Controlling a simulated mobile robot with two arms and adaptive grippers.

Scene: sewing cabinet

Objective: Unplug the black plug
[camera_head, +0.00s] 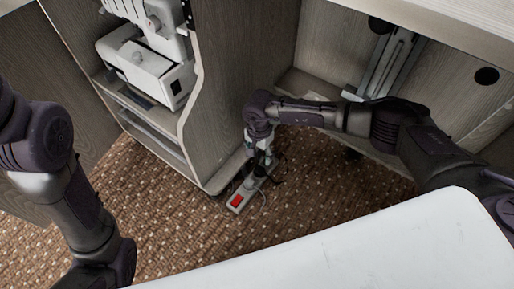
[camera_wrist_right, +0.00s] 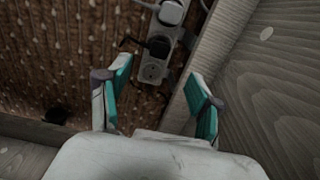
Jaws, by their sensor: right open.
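The grey power strip (camera_head: 238,202) with a red switch lies on the carpet beside the cabinet's side panel. In the right wrist view, the black plug (camera_wrist_right: 159,46) sits in the power strip (camera_wrist_right: 153,71), between an empty round socket and a white plug (camera_wrist_right: 171,12). A black cable (camera_wrist_right: 130,41) runs left from it. My right gripper (camera_wrist_right: 158,78) is open, its teal pads apart and nothing between them; the black plug is beyond its fingertips. In the head view, my right gripper (camera_head: 262,156) is over the strip and partly hides the plugs. My left arm is at the left; its gripper is out of view.
A white sewing machine (camera_head: 148,68) stands in the cabinet at upper left. The cabinet's side panel (camera_head: 225,100) rises close to the strip. A white tabletop (camera_head: 350,245) fills the lower front. Open carpet (camera_head: 180,225) lies left of the strip.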

